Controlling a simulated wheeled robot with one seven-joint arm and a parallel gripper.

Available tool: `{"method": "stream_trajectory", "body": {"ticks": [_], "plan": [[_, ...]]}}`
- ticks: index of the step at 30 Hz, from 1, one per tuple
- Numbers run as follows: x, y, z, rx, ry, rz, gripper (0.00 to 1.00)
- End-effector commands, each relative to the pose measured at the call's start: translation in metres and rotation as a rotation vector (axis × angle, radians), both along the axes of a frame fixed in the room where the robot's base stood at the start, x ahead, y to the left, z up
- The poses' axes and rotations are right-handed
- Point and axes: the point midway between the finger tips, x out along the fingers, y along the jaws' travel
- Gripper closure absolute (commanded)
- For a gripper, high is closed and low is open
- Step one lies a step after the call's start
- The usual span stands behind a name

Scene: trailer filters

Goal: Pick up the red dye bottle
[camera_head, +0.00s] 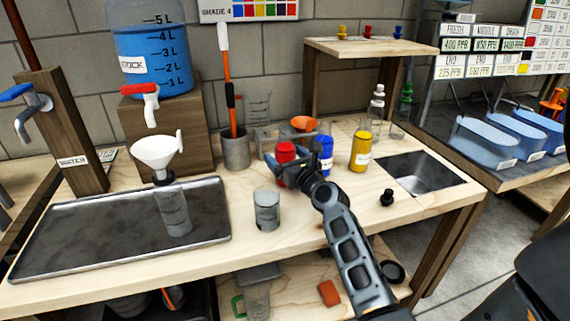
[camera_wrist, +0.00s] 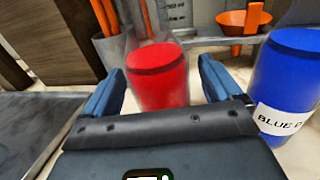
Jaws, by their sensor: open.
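The red dye bottle (camera_head: 287,151) stands upright on the wooden bench, behind my gripper in the head view. In the wrist view the red bottle (camera_wrist: 157,77) is between the two blue-grey fingers of my gripper (camera_wrist: 162,88), with a visible gap to the right finger. My gripper (camera_head: 286,168) is open around the bottle's near side and is not closed on it.
The blue bottle (camera_head: 324,153) stands close on the right and also shows in the wrist view (camera_wrist: 292,85). A yellow bottle (camera_head: 360,151) is farther right. A glass beaker (camera_head: 267,210) stands in front to the left. A grey cup (camera_head: 235,150) with tools and an orange funnel (camera_head: 304,123) are behind.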

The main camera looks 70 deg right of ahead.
Motion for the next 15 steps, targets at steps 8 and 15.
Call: {"method": "stream_trajectory", "body": {"ticks": [8, 15], "plan": [[0.017, -0.013, 0.000, 0.001, 0.001, 0.000, 0.08], [0.017, -0.013, 0.000, 0.001, 0.001, 0.000, 0.15]]}}
